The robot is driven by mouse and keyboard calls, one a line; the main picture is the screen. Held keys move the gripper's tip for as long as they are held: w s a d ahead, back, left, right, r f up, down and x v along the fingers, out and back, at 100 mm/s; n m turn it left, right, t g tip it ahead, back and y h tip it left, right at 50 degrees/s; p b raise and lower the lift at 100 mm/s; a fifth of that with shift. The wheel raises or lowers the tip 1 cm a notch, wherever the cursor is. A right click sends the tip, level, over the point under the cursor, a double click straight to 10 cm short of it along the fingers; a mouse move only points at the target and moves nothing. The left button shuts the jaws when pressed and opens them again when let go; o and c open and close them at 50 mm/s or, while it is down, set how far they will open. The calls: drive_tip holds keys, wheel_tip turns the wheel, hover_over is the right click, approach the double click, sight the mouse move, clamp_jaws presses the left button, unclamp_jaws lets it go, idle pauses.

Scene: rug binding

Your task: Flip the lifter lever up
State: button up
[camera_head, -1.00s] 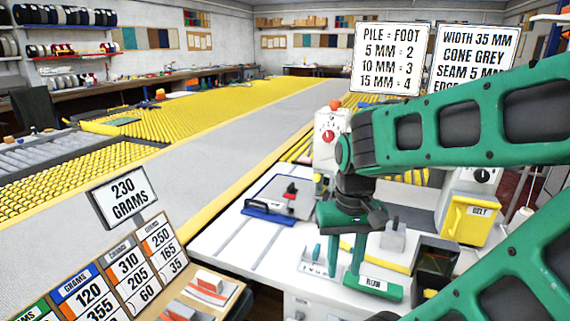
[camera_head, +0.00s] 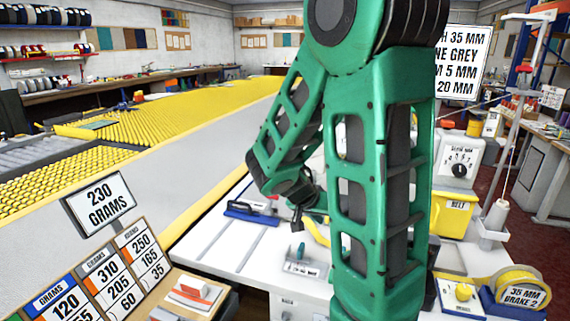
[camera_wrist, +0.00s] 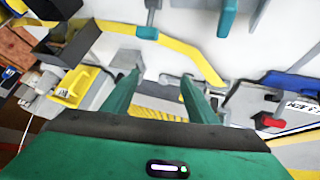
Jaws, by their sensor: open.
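My gripper (camera_wrist: 160,88) is open in the wrist view, with its two green fingers apart. Small pale grey parts show around and beyond the fingertips; I cannot tell whether a finger touches any of them. A yellow curved strip (camera_wrist: 200,60) runs just past the fingertips. A grey rod with a teal end (camera_wrist: 147,32) and a teal piece (camera_wrist: 228,20) show at the top. I cannot single out the lifter lever for certain in either view. In the head view my arm covers most of the sewing machine and hides the fingers.
The white table (camera_head: 215,240) carries a blue-edged tool (camera_head: 250,213) at its left. A yellow belt bin (camera_head: 452,213), a dial box (camera_head: 458,162) and a yellow tape roll (camera_head: 518,288) stand to the right. A 230 grams sign (camera_head: 100,200) stands at front left.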

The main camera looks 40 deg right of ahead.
drive_tip(key=w+a+r+n+t+h, duration=0.1)
drive_tip(key=w+r+t+h, duration=0.35)
drive_tip(key=w, duration=0.65)
drive_tip(key=w+a+r+n+t+h, duration=0.1)
drive_tip(key=w+a+r+t+h, duration=0.3)
drive_tip(key=w, duration=0.6)
drive_tip(key=w+d+y, duration=0.1)
drive_tip(key=w+d, duration=0.4)
drive_tip(key=d, duration=0.6)
drive_tip(key=shift+w+f+t, duration=0.25)
drive_tip(key=shift+f+t, duration=0.1)
drive_tip(key=shift+f, duration=0.05)
clamp_jaws()
